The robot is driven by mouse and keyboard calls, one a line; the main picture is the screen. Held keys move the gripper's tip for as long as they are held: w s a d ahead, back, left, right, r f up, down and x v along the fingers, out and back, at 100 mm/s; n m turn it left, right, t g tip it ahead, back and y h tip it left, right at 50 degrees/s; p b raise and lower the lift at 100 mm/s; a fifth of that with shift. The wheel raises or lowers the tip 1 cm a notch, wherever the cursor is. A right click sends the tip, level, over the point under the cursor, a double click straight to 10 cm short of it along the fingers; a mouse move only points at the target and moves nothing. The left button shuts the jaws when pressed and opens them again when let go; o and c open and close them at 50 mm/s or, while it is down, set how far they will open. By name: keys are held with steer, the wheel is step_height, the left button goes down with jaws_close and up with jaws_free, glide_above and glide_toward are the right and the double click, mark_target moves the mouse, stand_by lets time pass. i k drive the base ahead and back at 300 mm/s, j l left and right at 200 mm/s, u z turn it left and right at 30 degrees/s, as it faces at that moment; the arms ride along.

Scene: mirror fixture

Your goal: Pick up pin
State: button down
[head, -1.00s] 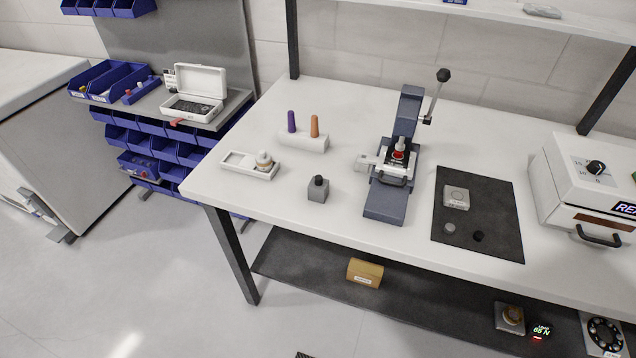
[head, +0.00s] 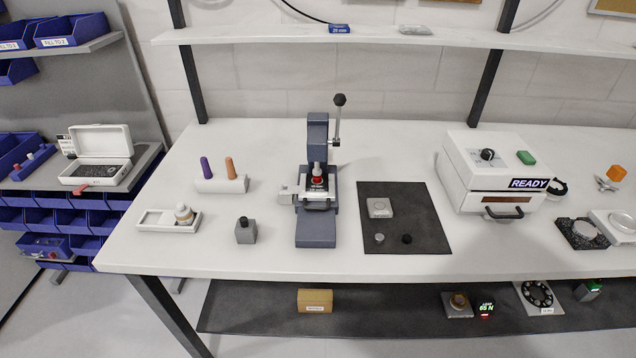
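My gripper is not in view. Nothing here is plainly marked as the pin, and I cannot tell which part it is. On the dark mat (head: 430,218) lie a small grey round piece (head: 379,238) and a small black round piece (head: 407,239), apart from each other. A square grey metal block (head: 380,207) lies behind them. A grey block with a black top (head: 245,231) stands left of the blue-grey lever press (head: 317,229). A red part (head: 317,181) sits in the press.
A white holder (head: 221,185) carries a purple handle (head: 206,167) and an orange handle (head: 230,168). A white tray (head: 155,219) holds a small bottle (head: 184,213). A white machine reading READY (head: 480,185) stands to the right. The bench front edge is mostly clear.

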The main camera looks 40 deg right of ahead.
mark_target(244, 220)
steer(key=u, duration=0.35)
steer(key=i+l+u, duration=0.1)
steer(key=i+u, duration=0.3)
steer(key=i+l+u, duration=0.15)
steer(key=u, duration=0.2)
steer(key=i, duration=0.1)
